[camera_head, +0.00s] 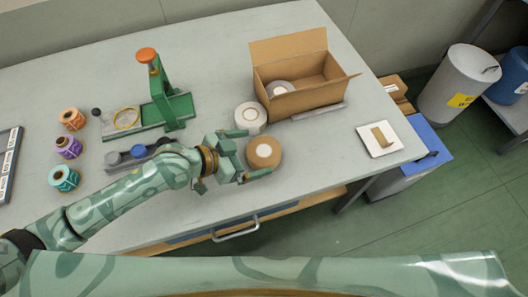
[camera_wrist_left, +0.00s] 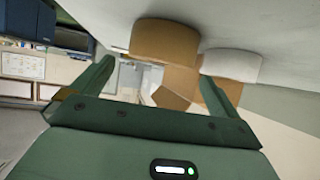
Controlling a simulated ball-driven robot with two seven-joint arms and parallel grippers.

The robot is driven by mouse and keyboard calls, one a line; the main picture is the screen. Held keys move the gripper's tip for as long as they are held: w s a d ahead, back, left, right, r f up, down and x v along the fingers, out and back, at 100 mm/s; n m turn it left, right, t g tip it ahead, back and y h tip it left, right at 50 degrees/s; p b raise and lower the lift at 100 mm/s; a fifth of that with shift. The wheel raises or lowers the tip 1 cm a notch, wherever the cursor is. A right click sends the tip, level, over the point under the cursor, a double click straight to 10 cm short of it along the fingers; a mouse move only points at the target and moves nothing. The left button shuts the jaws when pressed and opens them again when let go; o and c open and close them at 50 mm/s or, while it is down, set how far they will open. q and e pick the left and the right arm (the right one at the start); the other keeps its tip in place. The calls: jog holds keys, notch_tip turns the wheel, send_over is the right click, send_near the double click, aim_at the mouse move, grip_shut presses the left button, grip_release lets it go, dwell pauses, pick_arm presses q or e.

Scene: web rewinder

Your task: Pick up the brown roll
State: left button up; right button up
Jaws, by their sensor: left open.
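The brown roll (camera_head: 264,153) lies flat on the table near its front edge, with a pale core facing up. My left gripper (camera_head: 257,153) is open beside it, with one finger on its far side and the other on its near side. In the left wrist view, the brown roll (camera_wrist_left: 165,42) shows at the top, ahead of and between the fingertips (camera_wrist_left: 158,75). No clear contact shows. My right gripper is out of view.
A white roll (camera_head: 250,117) lies just behind the brown roll, close to my upper finger. An open cardboard box (camera_head: 296,100) holding another roll stands behind. A green stand (camera_head: 163,105) and small coloured rolls (camera_head: 68,147) are at left. A white square (camera_head: 380,139) lies right.

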aim_at(261, 152)
pick_arm(q)
jog(key=x, duration=0.2)
jog(key=b+x, duration=0.1)
jog(key=x, duration=0.1)
jog(key=shift+a+f, duration=0.1)
jog(key=shift+f, duration=0.4)
jog(key=shift+w+d+f+b, duration=0.1)
jog(key=shift+w+d+b, duration=0.1)
jog(key=shift+d+b, duration=0.15)
jog(key=shift+c, duration=0.3)
jog(key=c, duration=1)
